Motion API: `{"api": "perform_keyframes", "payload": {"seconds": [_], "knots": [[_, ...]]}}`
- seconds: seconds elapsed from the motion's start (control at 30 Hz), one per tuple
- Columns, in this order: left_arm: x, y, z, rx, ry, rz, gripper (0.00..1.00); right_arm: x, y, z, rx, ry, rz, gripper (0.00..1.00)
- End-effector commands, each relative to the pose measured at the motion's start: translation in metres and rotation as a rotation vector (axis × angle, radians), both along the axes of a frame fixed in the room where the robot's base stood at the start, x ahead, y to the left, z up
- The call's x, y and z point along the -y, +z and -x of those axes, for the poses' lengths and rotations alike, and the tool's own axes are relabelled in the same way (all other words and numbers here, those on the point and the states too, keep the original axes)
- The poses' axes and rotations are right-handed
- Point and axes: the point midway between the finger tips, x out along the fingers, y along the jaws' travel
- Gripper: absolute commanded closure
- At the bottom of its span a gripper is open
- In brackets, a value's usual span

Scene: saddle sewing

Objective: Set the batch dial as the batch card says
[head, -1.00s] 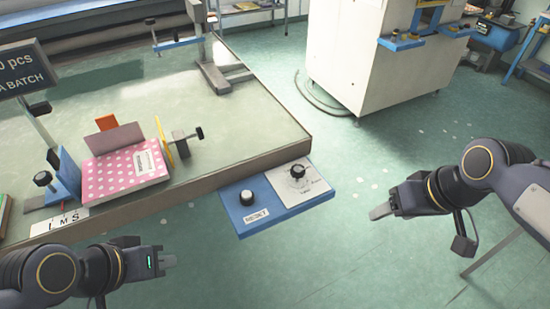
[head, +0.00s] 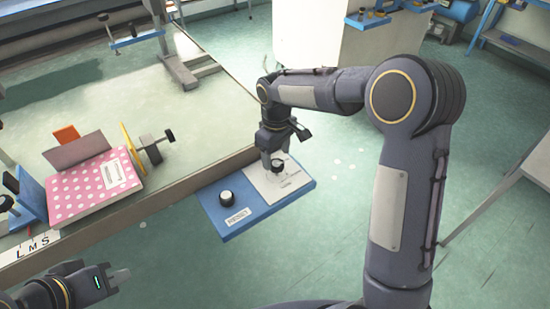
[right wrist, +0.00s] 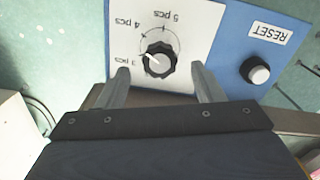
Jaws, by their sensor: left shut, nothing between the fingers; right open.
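The batch dial (head: 278,172) is a black knob on a white plate of the blue panel. In the right wrist view the dial (right wrist: 157,61) is ringed by the labels 3 pcs, 4 pcs and 5 pcs. Its white mark points left, on the 3 pcs side; the exact setting is hard to tell. My right gripper (head: 273,160) is over the dial, pointing down. In the right wrist view its open fingers (right wrist: 163,80) are on either side of the knob, apart from it. My left gripper (head: 120,278) is shut and empty at lower left.
A RESET button (head: 226,198) sits on the blue panel (head: 229,228) beside the dial, at the table's front edge. A pink dotted piece (head: 95,185) lies in a fixture on the table (head: 190,125). The table's middle is clear.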

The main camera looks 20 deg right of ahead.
Motion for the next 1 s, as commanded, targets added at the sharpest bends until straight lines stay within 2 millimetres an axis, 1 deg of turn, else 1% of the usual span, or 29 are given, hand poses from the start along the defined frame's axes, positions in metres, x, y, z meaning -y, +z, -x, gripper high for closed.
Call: {"api": "perform_keyframes", "payload": {"seconds": [0.1,0.2,0.33,0.53,0.87,0.9,1.0], "knots": [[0.0,0.003,0.0,0.0,0.0,0.0,1.0,0.0,-0.016,0.001,-0.003,0.0,0.001,0.39],[0.0,0.004,0.0,0.0,0.0,0.0,1.0,0.0,-0.024,0.0,-0.001,0.0,-0.001,0.39],[0.0,0.004,0.0,0.0,0.0,0.0,1.0,0.0,-0.028,0.0,0.0,-0.001,-0.001,0.39],[0.0,0.004,0.0,0.0,0.0,0.0,1.0,0.0,-0.029,0.0,0.002,-0.001,-0.001,0.39],[0.0,0.004,0.0,0.0,0.0,0.0,1.0,0.0,-0.028,0.0,0.002,-0.001,-0.001,0.82],[0.0,0.004,0.0,0.0,0.0,0.0,1.0,0.0,-0.028,0.0,0.002,-0.001,-0.001,0.84],[0.0,0.003,0.0,0.0,0.0,0.0,1.0,0.0,-0.028,0.0,0.002,-0.005,-0.001,0.84]]}}
